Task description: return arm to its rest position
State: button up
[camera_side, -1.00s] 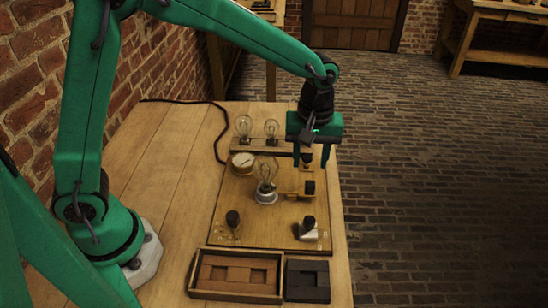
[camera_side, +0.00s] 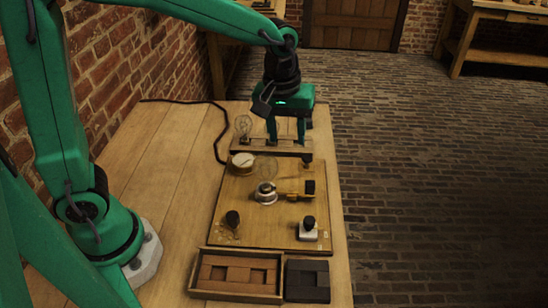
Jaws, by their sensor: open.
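My green arm comes in from the left. My gripper (camera_side: 287,138) hangs above the far part of the bench, in front of the bulb rail (camera_side: 228,147) in this view. Its two green fingers point down and are apart, with nothing seen between them. It hides the right end of the rail and the second bulb there. The left bulb (camera_side: 243,126) on the rail shows clear of the gripper.
A wooden board (camera_side: 228,195) carries a round gauge (camera_side: 243,160), a bulb on a white base (camera_side: 265,193), and black knobs (camera_side: 308,222). A compartmented wooden tray (camera_side: 203,292) and a dark block (camera_side: 307,281) sit at the front.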

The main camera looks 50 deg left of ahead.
jog(key=s+a+r+m+t, duration=0.2)
jog(key=s+a, duration=0.3)
jog(key=s, duration=0.3)
jog(key=s+a+r+m+t, duration=0.2)
jog(key=s+a+r+m, duration=0.2)
jog(key=s, duration=0.4)
jog(key=shift+a+r+m, duration=0.2)
jog(key=shift+a+m, duration=0.3)
jog(key=shift+a, duration=0.15)
jog(key=shift+o, duration=0.6)
